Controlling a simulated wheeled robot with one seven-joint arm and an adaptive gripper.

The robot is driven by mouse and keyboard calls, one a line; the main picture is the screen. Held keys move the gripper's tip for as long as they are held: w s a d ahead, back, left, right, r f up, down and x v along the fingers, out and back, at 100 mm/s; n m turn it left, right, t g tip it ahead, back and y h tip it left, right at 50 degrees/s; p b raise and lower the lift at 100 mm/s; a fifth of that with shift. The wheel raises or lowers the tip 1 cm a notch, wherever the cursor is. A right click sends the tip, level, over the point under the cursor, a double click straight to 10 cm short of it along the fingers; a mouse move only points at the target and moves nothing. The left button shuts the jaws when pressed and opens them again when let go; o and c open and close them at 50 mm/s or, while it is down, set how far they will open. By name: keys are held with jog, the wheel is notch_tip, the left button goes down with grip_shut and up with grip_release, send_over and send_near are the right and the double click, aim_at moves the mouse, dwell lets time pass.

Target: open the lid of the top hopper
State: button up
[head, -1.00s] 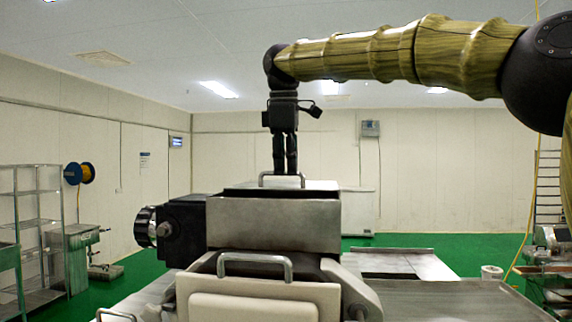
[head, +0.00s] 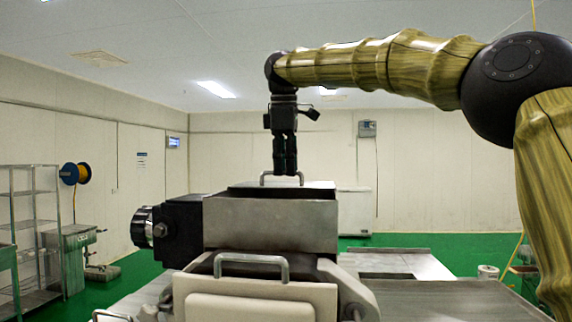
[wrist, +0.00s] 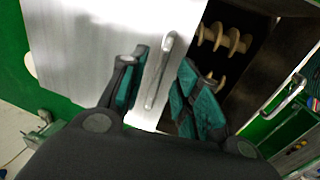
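The top hopper (head: 270,224) is a metal box on the machine in the middle of the head view. Its pale metal lid (wrist: 95,45) fills the upper left of the wrist view and carries a bar handle (wrist: 160,70). The handle also shows in the head view (head: 266,178), just behind the hopper's front wall. My gripper (wrist: 166,64) points down at the lid with its fingers apart, one on each side of the handle. Gaps show between fingers and handle. Beside the lid, a dark opening shows a beige spiral screw (wrist: 222,38).
A second handle (head: 252,262) sits on the lower front cover, nearer the camera. A black motor with a round silver end (head: 143,227) juts out left of the hopper. A flat metal table (head: 430,295) extends right. A shelf rack (head: 33,220) stands far left.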

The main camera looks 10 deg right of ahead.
notch_tip(320, 180, up, 12)
jog(key=s, duration=0.2)
jog(key=shift+a+f, duration=0.15)
jog(key=shift+a, duration=0.3)
jog(key=shift+s+d, duration=0.1)
dwell(0.6)
